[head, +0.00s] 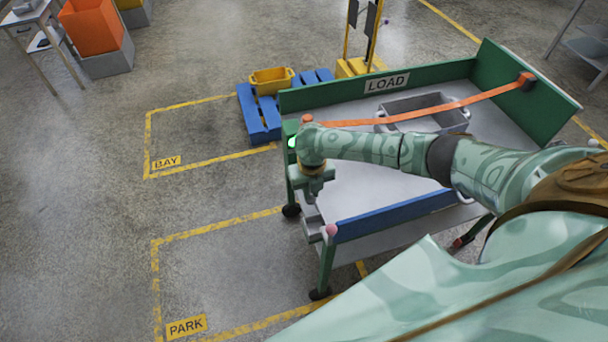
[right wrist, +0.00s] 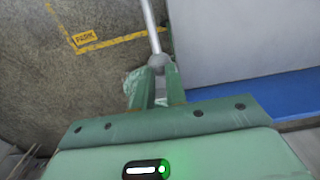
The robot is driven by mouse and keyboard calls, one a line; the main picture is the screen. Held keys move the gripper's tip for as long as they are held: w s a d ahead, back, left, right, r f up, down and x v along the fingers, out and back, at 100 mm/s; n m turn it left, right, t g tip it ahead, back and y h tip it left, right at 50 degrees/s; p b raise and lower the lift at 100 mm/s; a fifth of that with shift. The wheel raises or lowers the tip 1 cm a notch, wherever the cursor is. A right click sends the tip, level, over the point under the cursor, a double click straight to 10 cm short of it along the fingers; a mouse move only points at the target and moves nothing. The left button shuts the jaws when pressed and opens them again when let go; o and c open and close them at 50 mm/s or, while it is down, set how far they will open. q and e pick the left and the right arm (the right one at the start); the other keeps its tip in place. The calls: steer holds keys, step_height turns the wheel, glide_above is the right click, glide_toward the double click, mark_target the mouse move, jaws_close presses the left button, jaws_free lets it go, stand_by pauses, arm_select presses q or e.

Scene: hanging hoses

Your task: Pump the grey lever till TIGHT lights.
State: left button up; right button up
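The grey lever (right wrist: 151,25) shows in the right wrist view as a pale rod with a round knob at its near end. My right gripper (right wrist: 158,70) has its two green fingertips on either side of that knob, and they look closed on it. In the head view my right gripper (head: 313,188) points down at the cart's left end, and the lever is hidden or too small to make out there. A green light (head: 292,142) glows beside my wrist; I cannot tell whether it belongs to the wrist or the cart. No TIGHT lettering is readable. My left gripper is out of view.
An orange strap (head: 440,108) runs across the cart (head: 370,185) over a grey bin (head: 398,105). A blue board (head: 395,216) edges the near side; a green LOAD wall (head: 440,73) edges the far side. A blue pallet (head: 248,110) stands behind. Floor at left is clear.

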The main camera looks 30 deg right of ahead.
steer(key=shift+r+p, duration=0.5)
steer(key=shift+r, duration=0.45)
steer(key=shift+w+d+r+p, duration=0.1)
steer(key=shift+w+r+p, duration=0.3)
steer(key=shift+r, duration=0.25)
steer(key=shift+w+d+r+p, duration=0.1)
steer(key=shift+w+r+p, duration=0.25)
steer(key=shift+r, duration=0.35)
steer(key=shift+w+d+r+p, duration=0.1)
steer(key=shift+w+r+p, duration=0.15)
steer(key=shift+r+p, duration=0.3)
steer(key=shift+r, duration=0.15)
step_height(320, 180, up, 5)
steer(key=p, duration=0.4)
steer(key=shift+p, duration=0.35)
